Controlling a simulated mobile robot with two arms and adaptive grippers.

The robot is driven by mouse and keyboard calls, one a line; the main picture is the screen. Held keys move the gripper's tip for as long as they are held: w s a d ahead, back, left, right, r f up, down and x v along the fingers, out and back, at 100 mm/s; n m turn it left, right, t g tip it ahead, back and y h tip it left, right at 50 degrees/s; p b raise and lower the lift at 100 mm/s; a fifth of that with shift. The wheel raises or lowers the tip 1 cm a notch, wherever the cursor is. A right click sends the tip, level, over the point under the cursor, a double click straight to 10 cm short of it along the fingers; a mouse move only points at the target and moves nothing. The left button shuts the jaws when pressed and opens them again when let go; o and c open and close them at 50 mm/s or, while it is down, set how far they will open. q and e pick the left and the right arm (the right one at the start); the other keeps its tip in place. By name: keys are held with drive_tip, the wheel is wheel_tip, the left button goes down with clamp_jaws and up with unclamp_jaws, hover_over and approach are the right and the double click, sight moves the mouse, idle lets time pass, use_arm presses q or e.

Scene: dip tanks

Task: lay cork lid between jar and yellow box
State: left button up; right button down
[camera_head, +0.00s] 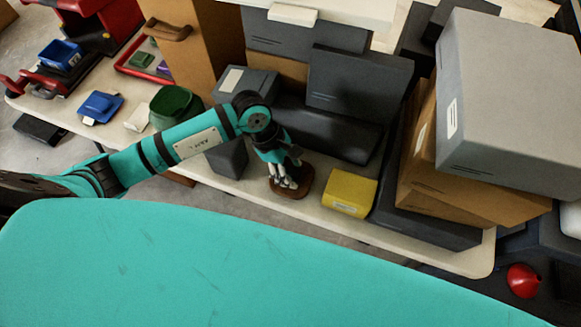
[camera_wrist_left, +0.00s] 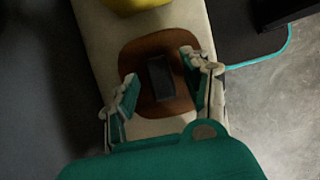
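A brown, rounded-square piece, which looks like the cork lid (camera_head: 301,186), lies flat on the pale table just left of the yellow box (camera_head: 350,192). In the left wrist view the lid (camera_wrist_left: 178,44) carries a dark grey block (camera_wrist_left: 160,78) at its middle. My left gripper (camera_head: 285,181) points down over the lid. Its fingers stand apart on either side of the block, with gaps visible, and hold nothing. The yellow box (camera_wrist_left: 135,4) shows at the wrist view's top edge. A dark green round container (camera_head: 175,105), possibly the jar, stands further left behind my arm. My right gripper is out of view.
Dark grey boxes (camera_head: 345,135) stand close behind the lid. A tall stack with a grey box (camera_head: 510,100) and brown boxes rises right of the yellow box. The table's front edge (camera_head: 430,258) is near.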

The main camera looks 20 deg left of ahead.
use_arm(q)
drive_tip(key=shift+r, duration=0.1)
drive_tip(key=b+v, duration=0.2)
drive_tip(key=v, duration=1)
